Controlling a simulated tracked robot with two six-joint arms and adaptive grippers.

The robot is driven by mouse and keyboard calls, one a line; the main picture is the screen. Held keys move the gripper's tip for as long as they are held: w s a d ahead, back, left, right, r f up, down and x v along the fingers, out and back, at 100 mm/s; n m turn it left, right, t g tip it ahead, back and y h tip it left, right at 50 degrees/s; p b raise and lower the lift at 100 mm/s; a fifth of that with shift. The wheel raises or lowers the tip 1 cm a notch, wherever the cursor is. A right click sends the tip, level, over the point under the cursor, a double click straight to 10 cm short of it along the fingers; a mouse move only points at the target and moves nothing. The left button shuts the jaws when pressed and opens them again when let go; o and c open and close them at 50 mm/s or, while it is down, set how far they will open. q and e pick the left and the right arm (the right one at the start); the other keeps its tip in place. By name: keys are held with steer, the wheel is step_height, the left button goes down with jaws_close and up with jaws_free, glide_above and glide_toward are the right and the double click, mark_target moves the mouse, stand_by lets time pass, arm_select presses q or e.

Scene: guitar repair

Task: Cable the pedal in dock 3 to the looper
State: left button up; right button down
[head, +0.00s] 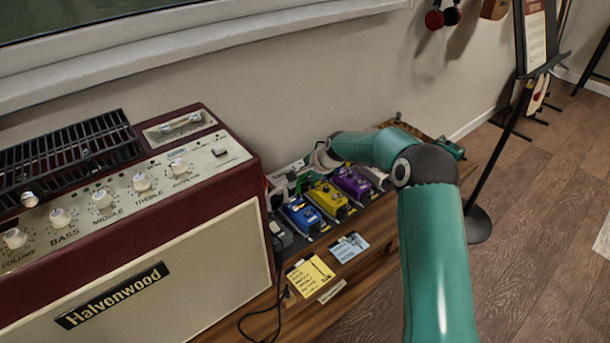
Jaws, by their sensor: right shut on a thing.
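A row of pedals stands on the wooden board beside the amp: a blue pedal (299,214), a yellow pedal (327,197), a purple pedal (351,182) and a pale grey pedal (373,174). My right arm reaches in from the bottom and bends left over the back of the row. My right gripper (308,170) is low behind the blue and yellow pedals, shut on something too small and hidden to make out. I cannot tell which pedal is in dock 3, or which unit is the looper. My left gripper is out of view.
A maroon amp (150,265) fills the left side. A yellow note (310,275) and a blue card (349,247) lie in front of the pedals. A black cable (279,290) hangs by the amp. A black stand (497,150) is at the right. A wall and window ledge are behind.

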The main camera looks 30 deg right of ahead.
steer(key=shift+f, duration=0.2)
steer(key=c, duration=0.8)
jaws_free()
steer(key=shift+o, duration=0.2)
steer(key=shift+r+p, duration=3)
steer(key=shift+r, duration=1.1)
steer(key=shift+f, duration=0.1)
